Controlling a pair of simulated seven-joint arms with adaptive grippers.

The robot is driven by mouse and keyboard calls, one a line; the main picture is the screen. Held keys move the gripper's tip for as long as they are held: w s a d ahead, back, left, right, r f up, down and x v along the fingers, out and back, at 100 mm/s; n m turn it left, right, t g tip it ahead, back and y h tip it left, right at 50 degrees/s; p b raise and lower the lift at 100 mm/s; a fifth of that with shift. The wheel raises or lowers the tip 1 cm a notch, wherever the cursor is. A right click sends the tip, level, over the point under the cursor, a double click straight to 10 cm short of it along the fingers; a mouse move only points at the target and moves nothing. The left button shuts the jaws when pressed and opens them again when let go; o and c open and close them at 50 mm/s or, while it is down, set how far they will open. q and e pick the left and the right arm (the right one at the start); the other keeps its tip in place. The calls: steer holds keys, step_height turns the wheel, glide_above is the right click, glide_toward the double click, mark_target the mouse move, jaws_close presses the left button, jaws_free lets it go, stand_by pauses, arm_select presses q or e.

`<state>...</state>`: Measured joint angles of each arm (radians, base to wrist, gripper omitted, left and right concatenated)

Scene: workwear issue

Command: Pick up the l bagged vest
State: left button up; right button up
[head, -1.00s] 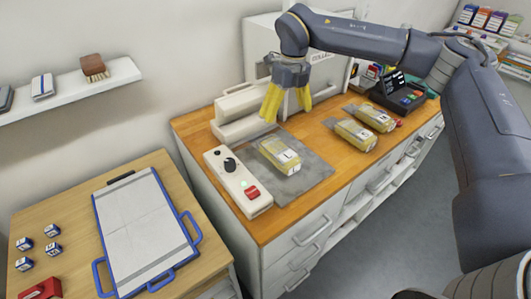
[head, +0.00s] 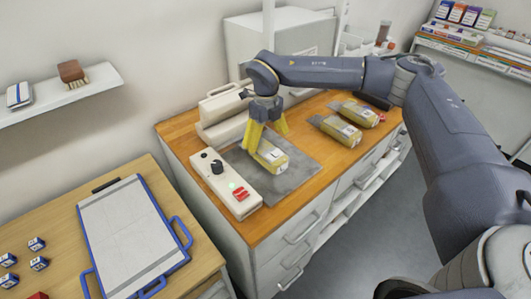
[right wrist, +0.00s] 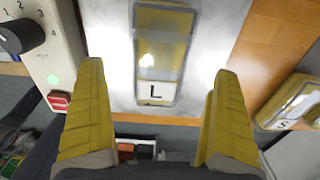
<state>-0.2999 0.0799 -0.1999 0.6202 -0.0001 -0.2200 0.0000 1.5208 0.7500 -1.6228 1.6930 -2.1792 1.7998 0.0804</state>
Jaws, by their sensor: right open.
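The L bagged vest (head: 271,157) is a yellow pack in clear wrap with a white label. It lies flat on a grey plate (head: 293,180) on the wooden counter. In the right wrist view the vest (right wrist: 163,50) lies centred between the fingers, its "L" label nearest me. My right gripper (head: 267,138) has yellow fingers and points down over the vest, one finger toward each side. In the right wrist view the gripper (right wrist: 160,70) is wide open, with a gap on both sides of the vest. My left gripper is not in view.
A white control box (head: 226,184) with a knob, green light and red button stands left of the plate. Two more bagged vests (head: 340,131) (head: 357,113) lie to the right; one shows an "S" in the right wrist view (right wrist: 290,100). A blue-handled board (head: 130,235) lies on the lower-left table.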

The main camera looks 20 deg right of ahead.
mark_target(265, 147)
steer(key=shift+a+f, duration=0.1)
steer(key=shift+f, duration=2.8)
steer(key=c, duration=1.3)
steer(key=shift+w, duration=0.1)
steer(key=shift+c, duration=0.2)
